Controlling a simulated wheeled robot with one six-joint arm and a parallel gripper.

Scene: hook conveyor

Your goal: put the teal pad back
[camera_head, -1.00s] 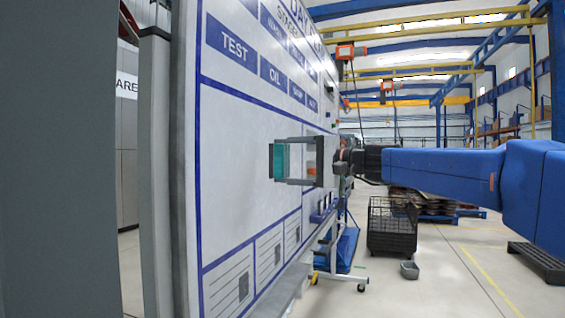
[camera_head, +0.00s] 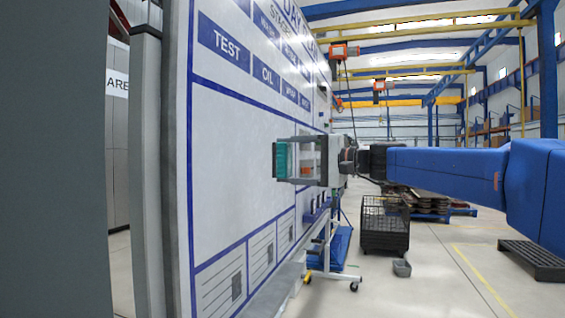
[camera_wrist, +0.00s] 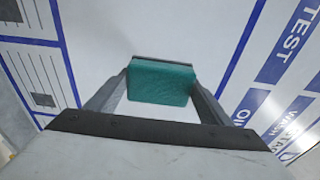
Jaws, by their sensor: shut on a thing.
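The teal pad (camera_head: 281,160) is between the fingertips of my gripper (camera_head: 284,160), in front of the white board (camera_head: 235,140). In the wrist view the teal pad (camera_wrist: 161,83) is a block with a dark strip along its upper edge, and the grey fingers of my gripper (camera_wrist: 160,84) close on its two sides. The white board (camera_wrist: 100,60) fills the background there. In the head view the pad is close to the board's face; I cannot tell whether it touches.
The board has blue labels such as TEST (camera_head: 223,42) and OIL (camera_head: 266,75), with boxed sheets low down. A small orange item (camera_head: 307,169) shows behind my fingers.

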